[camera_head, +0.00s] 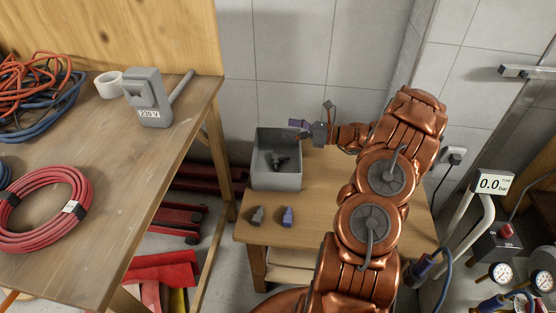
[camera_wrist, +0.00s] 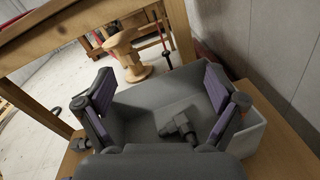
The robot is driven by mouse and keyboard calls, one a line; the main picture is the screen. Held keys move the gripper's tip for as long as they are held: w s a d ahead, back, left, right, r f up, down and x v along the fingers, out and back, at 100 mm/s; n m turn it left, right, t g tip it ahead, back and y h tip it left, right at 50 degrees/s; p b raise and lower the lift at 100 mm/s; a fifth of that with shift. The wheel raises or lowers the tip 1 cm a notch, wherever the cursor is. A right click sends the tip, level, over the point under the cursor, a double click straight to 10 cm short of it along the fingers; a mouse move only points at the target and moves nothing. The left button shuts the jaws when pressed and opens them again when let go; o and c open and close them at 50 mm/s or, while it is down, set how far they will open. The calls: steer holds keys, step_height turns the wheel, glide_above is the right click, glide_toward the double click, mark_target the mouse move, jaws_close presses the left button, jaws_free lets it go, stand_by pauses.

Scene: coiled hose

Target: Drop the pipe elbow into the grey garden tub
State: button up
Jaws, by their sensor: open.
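The grey garden tub (camera_head: 277,181) stands at the back left of the small wooden table. A dark grey pipe fitting, which looks like the pipe elbow (camera_head: 280,162), lies on the tub's floor; it also shows in the wrist view (camera_wrist: 181,128), apart from both fingers. My gripper (camera_head: 299,125) is above the tub's back right part. In the wrist view my gripper (camera_wrist: 163,103) is open with nothing between its purple-padded fingers, pointing down into the tub.
The workbench (camera_head: 150,185) at left carries a coiled red hose (camera_head: 78,215) and a grey 230 V box (camera_head: 149,97). A gauge stand (camera_head: 494,182) is at right.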

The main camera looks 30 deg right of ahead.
steer(key=v, duration=1)
steer(key=shift+s, duration=0.15)
steer(key=shift+d, duration=0.1)
steer(key=a+r+n+g, duration=0.2)
steer(key=a+n+g, duration=0.15)
steer(key=a, duration=0.45)
steer(key=s+a+r+n+g+y, duration=0.1)
steer(key=a+r+n+g, duration=0.25)
steer(key=a, duration=0.45)
steer(key=a+r+n+g, duration=0.2)
steer(key=a+n+g, duration=0.15)
steer(key=a, duration=0.55)
steer(key=s+a+n+g+h, duration=0.4)
steer(key=s+a+n+g, duration=0.1)
steer(key=s+a+n, duration=0.5)
steer(key=s+d+n+h, duration=0.1)
steer(key=s+n+h, duration=0.9)
steer(key=s, duration=0.8)
step_height(320, 180, up, 24)
steer(key=s+p, duration=0.1)
steer(key=p, duration=2.1)
steer(key=shift+d+t+p, duration=0.2)
steer(key=shift+t+p, duration=0.1)
steer(key=shift+t, duration=0.05)
